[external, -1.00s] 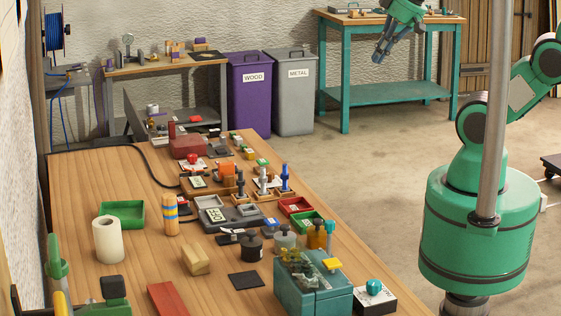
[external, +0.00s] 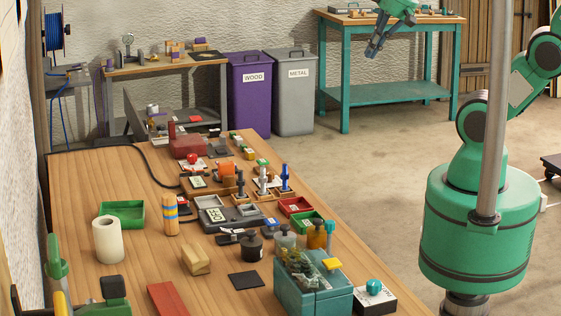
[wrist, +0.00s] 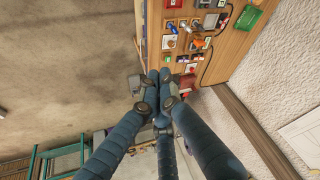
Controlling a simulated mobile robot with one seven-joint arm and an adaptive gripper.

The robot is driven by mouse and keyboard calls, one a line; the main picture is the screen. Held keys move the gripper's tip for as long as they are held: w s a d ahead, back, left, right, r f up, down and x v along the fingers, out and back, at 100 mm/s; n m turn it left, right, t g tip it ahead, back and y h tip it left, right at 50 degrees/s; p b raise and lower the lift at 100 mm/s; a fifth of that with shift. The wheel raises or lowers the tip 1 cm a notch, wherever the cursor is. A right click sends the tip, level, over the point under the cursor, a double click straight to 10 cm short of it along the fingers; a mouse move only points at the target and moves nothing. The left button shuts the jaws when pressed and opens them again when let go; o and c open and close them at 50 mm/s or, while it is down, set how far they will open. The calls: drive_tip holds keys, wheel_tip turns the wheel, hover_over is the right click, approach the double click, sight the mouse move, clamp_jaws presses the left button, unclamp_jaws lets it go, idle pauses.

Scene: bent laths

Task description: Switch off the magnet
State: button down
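No part is legibly marked as the magnet. A grey device (external: 238,217) with a pale display (external: 215,215) stands mid-bench; the display seems to read OFF. A small box (external: 376,300) with a teal knob (external: 374,287) sits at the near right bench edge, its label partly unreadable. A red knob (external: 192,159) shows on a small unit farther back. My gripper (external: 373,51) hangs in the air right of and beyond the bench, far from these. In the wrist view its blue fingers (wrist: 160,78) are bunched at the tips, with nothing visible between them.
The wooden bench (external: 85,180) is crowded with trays, jars and weights, and also shows in the wrist view (wrist: 228,60). A teal bin (external: 315,303) stands at its near edge. Purple (external: 249,110) and grey bins (external: 294,105) and a teal table (external: 390,92) stand behind.

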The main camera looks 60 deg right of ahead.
drive_tip(key=w+a+m+g+y+p, duration=0.1)
drive_tip(key=w+a+m+g+p, duration=0.3)
drive_tip(key=w, duration=1.1)
drive_tip(key=w+a+g+y+p, duration=0.15)
drive_tip(key=w+a, duration=0.45)
drive_tip(key=w, duration=0.8)
drive_tip(key=m+g+p, duration=0.4)
drive_tip(key=m+p, duration=0.1)
drive_tip(key=p, duration=0.1)
hover_over(182, 200)
drive_tip(key=w+d, duration=0.3)
drive_tip(key=d, duration=0.1)
wheel_tip(182, 200, down, 26)
drive_tip(key=shift+w+a+r+y, duration=0.15)
drive_tip(key=shift+w+y, duration=0.05)
drive_tip(key=shift+y, duration=0.25)
drive_tip(key=shift+t, duration=0.25)
drive_tip(key=x, duration=1.4)
